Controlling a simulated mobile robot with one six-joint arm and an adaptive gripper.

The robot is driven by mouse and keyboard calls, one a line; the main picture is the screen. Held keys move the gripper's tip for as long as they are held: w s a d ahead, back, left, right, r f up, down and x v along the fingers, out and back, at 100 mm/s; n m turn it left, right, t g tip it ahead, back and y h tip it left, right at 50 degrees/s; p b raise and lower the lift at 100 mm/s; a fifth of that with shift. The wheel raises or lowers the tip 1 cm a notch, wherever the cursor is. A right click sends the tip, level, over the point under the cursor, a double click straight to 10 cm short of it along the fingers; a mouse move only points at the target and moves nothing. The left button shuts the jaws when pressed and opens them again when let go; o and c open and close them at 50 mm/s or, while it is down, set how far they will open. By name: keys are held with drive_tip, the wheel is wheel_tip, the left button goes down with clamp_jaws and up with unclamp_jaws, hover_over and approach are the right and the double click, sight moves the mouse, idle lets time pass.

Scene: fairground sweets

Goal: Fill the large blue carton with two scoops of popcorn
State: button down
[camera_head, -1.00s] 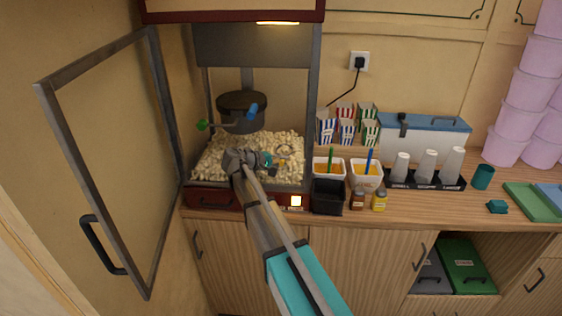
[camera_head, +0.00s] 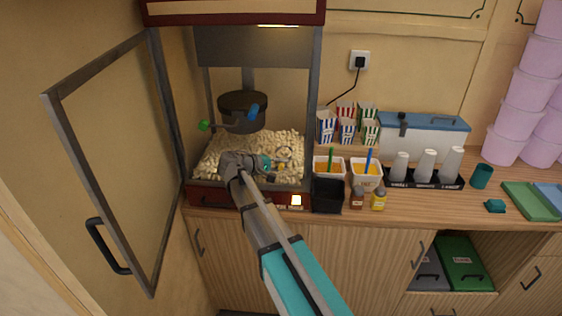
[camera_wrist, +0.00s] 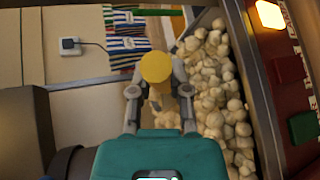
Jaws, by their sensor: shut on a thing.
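Popcorn (camera_head: 225,146) lies heaped in the open popper cabinet, and it also shows in the wrist view (camera_wrist: 212,75). My gripper (camera_head: 268,163) is inside the cabinet, over the front of the heap. In the wrist view my gripper (camera_wrist: 158,88) is shut on the yellow handle of a scoop (camera_wrist: 157,67). The scoop's bowl is mostly hidden, so I cannot tell whether it holds popcorn. The large blue carton (camera_head: 326,128), striped blue and white, stands upright right of the cabinet, at the left of the carton group. Its inside is not clear.
Smaller striped cartons (camera_head: 347,131) stand beside it. A dark kettle (camera_head: 243,111) hangs above the popcorn. The cabinet's glass door (camera_head: 160,200) is swung open at left. A black bin (camera_head: 328,195), two white tubs (camera_head: 366,174) and two small jars (camera_head: 379,199) crowd the counter at right.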

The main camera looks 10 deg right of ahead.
drive_tip(key=s+a+r+p, duration=0.1)
drive_tip(key=s+a, duration=0.3)
drive_tip(key=s, duration=1)
drive_tip(key=shift+a+r, duration=0.2)
drive_tip(key=shift+r, duration=0.15)
drive_tip(key=shift+a, duration=0.15)
idle(0.8)
